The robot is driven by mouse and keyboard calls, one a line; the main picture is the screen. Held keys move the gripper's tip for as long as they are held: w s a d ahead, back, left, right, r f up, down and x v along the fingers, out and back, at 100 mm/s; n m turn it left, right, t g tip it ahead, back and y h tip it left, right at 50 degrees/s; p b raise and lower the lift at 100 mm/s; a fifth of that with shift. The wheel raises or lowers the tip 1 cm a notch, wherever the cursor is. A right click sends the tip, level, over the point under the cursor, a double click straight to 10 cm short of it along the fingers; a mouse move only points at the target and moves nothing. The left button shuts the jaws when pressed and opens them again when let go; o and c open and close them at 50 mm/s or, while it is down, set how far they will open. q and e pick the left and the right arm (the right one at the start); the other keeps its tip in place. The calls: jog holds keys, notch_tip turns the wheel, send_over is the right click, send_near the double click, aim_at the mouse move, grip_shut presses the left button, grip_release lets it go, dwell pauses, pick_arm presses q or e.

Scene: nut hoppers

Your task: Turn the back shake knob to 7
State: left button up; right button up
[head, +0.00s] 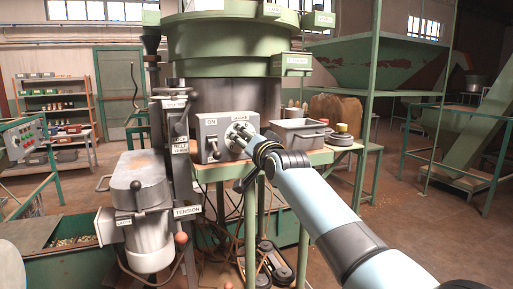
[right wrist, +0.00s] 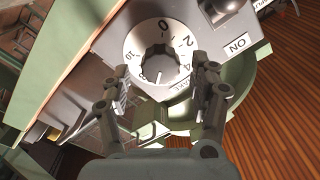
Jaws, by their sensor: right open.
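The shake knob (right wrist: 157,52) is a dark lobed knob at the centre of a pale round dial (right wrist: 136,37) in the right wrist view. The numbers 0, 2, 4 and 10 can be read on the dial; where the knob points is not clear. The dial is on a grey control box (head: 210,125), labelled ON and SHAKE in the head view. My right gripper (head: 240,138) is in front of the dial. In the right wrist view its fingers (right wrist: 160,78) are open on either side of the knob, with visible gaps. My left gripper is not in view.
A lever switch (head: 215,151) stands left of the dial on the same box. A grey metal tray (head: 300,135) is right of it on the green stand. A motor unit (head: 140,185) and the TENSION label (head: 187,211) are at left. A green hopper (head: 375,58) is behind.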

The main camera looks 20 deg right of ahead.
jog(key=s, duration=1)
jog(key=shift+d, duration=0.15)
